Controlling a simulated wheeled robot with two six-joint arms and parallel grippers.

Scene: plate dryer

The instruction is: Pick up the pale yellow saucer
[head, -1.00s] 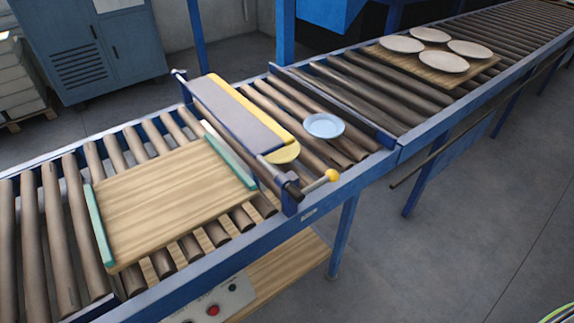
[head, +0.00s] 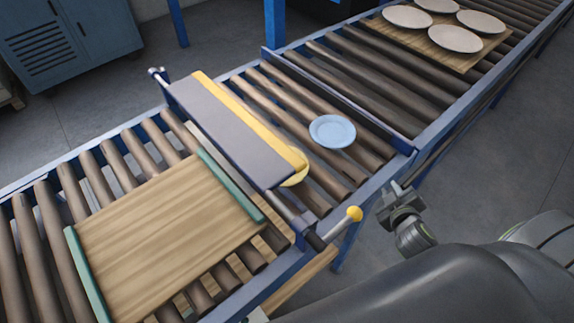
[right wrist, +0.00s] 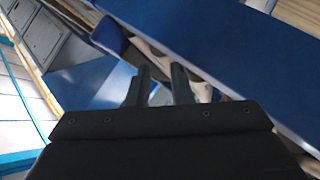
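The pale yellow saucer (head: 299,178) lies on the rollers near the front end of the grey gate flap with a yellow edge (head: 235,130). The flap hides much of the saucer; only its right and lower rim shows in the head view. My right gripper (head: 394,200) is outside the conveyor's front rail, to the right of the saucer and apart from it. In the right wrist view, its two fingers (right wrist: 160,75) stand apart with nothing between them. My left gripper is not in view.
A light blue saucer (head: 332,131) lies on the rollers right of the flap. A yellow-knobbed lever (head: 354,213) sticks out at the front rail (head: 375,190). A wooden board (head: 165,235) lies at left; another (head: 480,62) with several pale plates is far right.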

